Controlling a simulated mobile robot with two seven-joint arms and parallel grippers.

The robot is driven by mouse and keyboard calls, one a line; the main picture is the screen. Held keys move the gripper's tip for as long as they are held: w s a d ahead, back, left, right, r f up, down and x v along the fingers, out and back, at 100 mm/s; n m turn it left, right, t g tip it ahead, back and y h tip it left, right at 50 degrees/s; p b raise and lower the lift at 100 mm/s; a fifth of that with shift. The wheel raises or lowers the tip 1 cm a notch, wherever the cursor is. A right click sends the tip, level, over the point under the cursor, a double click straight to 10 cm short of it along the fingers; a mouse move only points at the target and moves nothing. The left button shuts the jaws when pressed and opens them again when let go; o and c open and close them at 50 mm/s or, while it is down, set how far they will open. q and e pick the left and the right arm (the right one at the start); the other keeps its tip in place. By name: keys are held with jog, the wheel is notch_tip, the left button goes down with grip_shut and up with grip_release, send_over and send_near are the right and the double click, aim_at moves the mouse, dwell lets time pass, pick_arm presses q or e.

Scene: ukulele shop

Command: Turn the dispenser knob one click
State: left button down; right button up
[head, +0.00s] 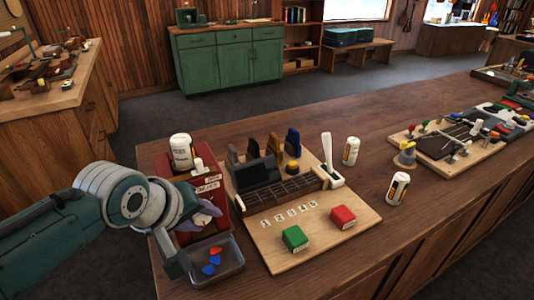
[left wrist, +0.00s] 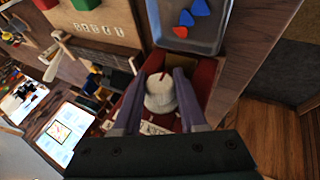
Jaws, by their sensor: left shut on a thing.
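The red pick dispenser (head: 222,222) stands at the left end of the bench, with paper labels on top; its red body also shows in the left wrist view (left wrist: 203,72). Its round white knob (left wrist: 160,96) carries a red mark and faces the grey tray. My left gripper (head: 208,212) reaches in from the left at the dispenser's front. In the left wrist view, its two purple fingers (left wrist: 160,76) are shut on the knob, one on each side. In the head view the gripper hides the knob. My right gripper is not in view.
A grey tray (head: 232,272) with red and blue picks sits just in front of the dispenser. A wooden board with a green block (head: 295,238), a red block (head: 342,216) and a white lever (head: 328,153) stands close to the right. White cans (head: 397,189) stand farther right.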

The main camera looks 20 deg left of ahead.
pick_arm(q)
jog(key=shift+c, duration=2.3)
grip_release()
jog(key=shift+s+r+p, duration=0.25)
jog(key=shift+r+p, duration=0.05)
jog(key=shift+r, duration=0.15)
jog(key=p+v, duration=0.2)
jog(key=v, duration=0.7)
jog(key=shift+f, duration=0.1)
